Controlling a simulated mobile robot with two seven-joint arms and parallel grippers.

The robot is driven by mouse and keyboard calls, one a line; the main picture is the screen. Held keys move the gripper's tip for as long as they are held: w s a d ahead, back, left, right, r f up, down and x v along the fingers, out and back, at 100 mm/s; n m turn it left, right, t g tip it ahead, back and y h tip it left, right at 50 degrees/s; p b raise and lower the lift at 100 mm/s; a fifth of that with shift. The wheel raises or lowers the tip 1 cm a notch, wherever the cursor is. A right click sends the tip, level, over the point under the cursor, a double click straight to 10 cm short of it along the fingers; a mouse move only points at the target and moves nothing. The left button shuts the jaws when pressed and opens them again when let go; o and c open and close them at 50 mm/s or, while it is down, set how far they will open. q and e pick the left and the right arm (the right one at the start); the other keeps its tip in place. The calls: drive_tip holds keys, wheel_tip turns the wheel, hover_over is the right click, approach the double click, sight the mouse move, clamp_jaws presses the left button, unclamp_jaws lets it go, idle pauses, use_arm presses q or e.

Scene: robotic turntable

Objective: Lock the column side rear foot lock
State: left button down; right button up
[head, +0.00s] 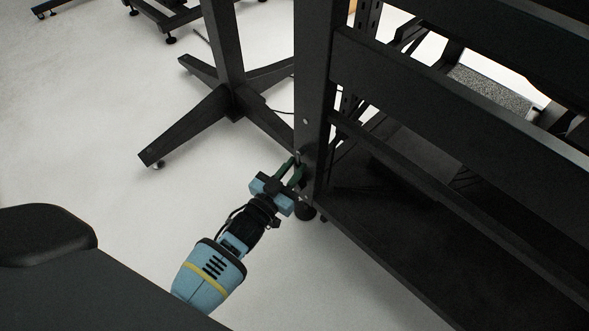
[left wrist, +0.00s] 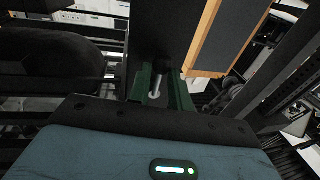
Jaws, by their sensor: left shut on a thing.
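My left gripper (head: 294,170), with green fingers, reaches the lower end of a black upright post (head: 312,100) of the dark rack. In the left wrist view its fingers (left wrist: 163,84) stand on both sides of a small metal pin (left wrist: 156,88), which I take to be the foot lock, and they are shut on it. The lock itself is mostly hidden by the gripper in the head view. A black rack foot (head: 305,212) rests on the floor just below the gripper. My right gripper is in neither view.
A black stand with splayed legs (head: 235,95) is behind and left of the gripper. The rack's lower shelf (head: 420,240) and crossbars fill the right side. Pale floor (head: 110,190) is open to the left.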

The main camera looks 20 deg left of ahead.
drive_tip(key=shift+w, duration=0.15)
use_arm(q)
drive_tip(key=c, duration=1.3)
unclamp_jaws()
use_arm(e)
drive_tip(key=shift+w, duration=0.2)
use_arm(q)
drive_tip(key=s+a+p, duration=0.1)
drive_tip(key=s+p, duration=0.2)
drive_tip(key=s, duration=0.4)
drive_tip(key=shift+s+a+f, duration=0.15)
drive_tip(key=shift+s+f, duration=0.05)
drive_tip(key=shift+s, duration=0.15)
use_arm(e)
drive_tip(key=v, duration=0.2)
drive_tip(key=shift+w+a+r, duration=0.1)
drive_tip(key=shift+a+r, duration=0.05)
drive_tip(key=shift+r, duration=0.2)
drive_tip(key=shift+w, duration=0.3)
